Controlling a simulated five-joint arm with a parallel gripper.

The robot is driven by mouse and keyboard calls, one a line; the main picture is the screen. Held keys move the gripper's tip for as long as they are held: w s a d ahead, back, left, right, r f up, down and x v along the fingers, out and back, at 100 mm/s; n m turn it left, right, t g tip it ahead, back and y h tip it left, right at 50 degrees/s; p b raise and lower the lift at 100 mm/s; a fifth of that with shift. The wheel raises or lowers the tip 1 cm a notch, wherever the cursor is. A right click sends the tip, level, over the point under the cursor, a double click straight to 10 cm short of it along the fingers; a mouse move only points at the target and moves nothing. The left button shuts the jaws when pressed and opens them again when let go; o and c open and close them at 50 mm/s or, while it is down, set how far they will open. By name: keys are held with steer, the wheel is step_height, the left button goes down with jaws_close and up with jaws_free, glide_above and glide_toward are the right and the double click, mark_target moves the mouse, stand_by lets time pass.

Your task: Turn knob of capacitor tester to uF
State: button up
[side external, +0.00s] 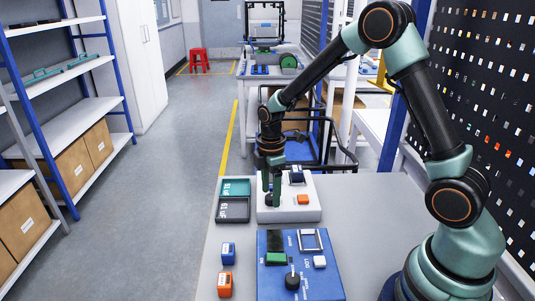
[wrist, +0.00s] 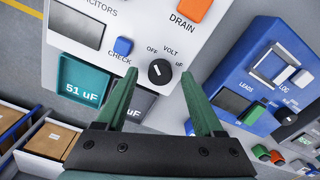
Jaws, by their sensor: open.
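The capacitor tester (wrist: 205,40) is a white box with a dark screen, a blue CHECK button and an orange DRAIN button. Its black round knob (wrist: 160,71) has a white mark that appears to point up-left, toward OFF; VOLT and uF are printed to the right of OFF. My gripper (wrist: 160,66) is open, with its two green fingers on either side of the knob in the wrist view; I cannot tell whether they touch it. In the side view my gripper (side external: 271,190) points down over the left part of the tester (side external: 300,214), and the knob is hidden there.
A teal tray (side external: 235,187) marked in uF and a dark grey tray (side external: 233,209) lie left of the tester. A blue panel (side external: 322,284) with its own black knob stands in front. Small blue (side external: 228,253) and orange (side external: 225,285) blocks stand at the table's left.

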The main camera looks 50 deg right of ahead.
steer(key=shift+f, duration=0.45)
jaws_close()
